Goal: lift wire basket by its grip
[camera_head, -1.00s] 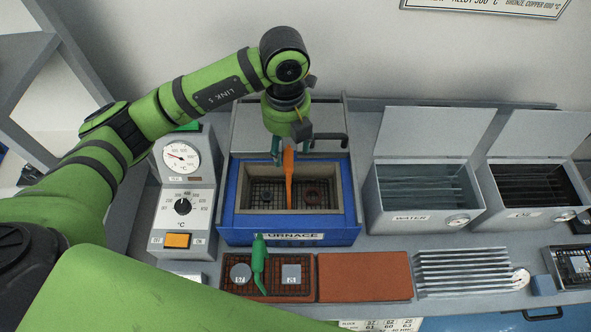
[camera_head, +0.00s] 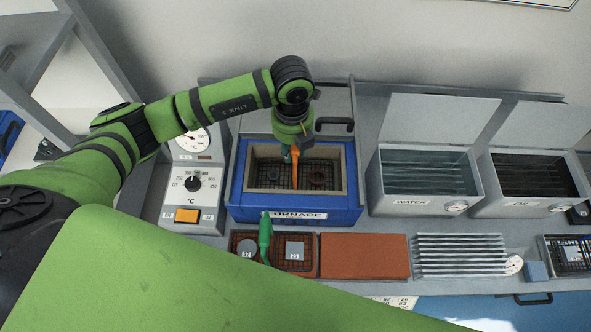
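A dark wire basket (camera_head: 268,178) sits inside the open blue furnace (camera_head: 292,206), with an orange upright grip (camera_head: 295,172) rising from it. Two small round parts show in the basket, one grey and one reddish. My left gripper (camera_head: 290,152) points down over the furnace at the top of the orange grip. One teal finger shows just left of the grip; the other is mostly hidden, so I cannot tell if they close on it. A second wire basket (camera_head: 273,263) with a green grip (camera_head: 265,238) lies in front of the furnace. My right gripper is not in view.
A control box (camera_head: 196,190) with dials stands left of the furnace. Open water (camera_head: 410,200) and oil (camera_head: 515,197) tanks stand to the right. A bare reddish brick slab (camera_head: 364,256) and a ribbed metal rack (camera_head: 459,256) lie in front.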

